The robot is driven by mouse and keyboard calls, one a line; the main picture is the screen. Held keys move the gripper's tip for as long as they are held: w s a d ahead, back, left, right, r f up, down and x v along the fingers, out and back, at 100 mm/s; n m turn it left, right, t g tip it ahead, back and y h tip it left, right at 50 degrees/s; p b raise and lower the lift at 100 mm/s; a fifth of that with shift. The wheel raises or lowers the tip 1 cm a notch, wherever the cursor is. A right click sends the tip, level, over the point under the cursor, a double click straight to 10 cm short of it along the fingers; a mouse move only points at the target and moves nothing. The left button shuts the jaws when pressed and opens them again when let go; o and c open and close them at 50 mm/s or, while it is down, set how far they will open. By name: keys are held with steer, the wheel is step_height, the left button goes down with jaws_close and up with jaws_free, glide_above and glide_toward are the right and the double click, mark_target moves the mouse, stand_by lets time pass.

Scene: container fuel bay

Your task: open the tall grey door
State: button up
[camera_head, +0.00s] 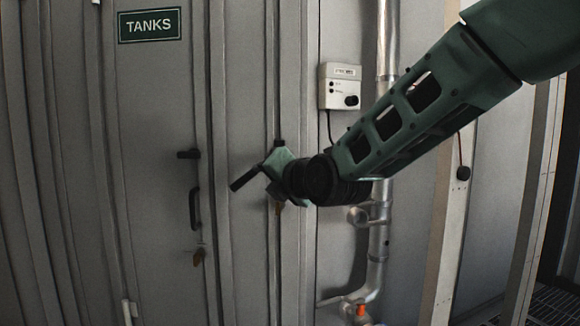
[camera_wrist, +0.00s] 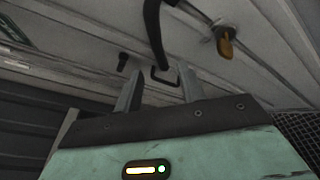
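A tall grey door (camera_head: 155,110) bearing a TANKS sign (camera_head: 150,25) stands shut in the head view. My gripper (camera_head: 243,179) is in front of the panel right of that door, pointing left, apart from the door's handle. In the wrist view my gripper (camera_wrist: 158,85) is open, its two fingers apart. A black D-shaped handle (camera_wrist: 164,80) shows beyond and between the fingertips. I cannot tell whether it is touched. A larger black curved bar (camera_wrist: 153,30) is above it.
A white control box (camera_head: 339,86) and a metal pipe (camera_head: 378,245) with an orange valve stand right. A brass padlock (camera_wrist: 226,46) hangs close in the wrist view.

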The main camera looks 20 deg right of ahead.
steer(key=p+v, duration=0.3)
steer(key=v, duration=0.5)
steer(key=shift+c, duration=0.3)
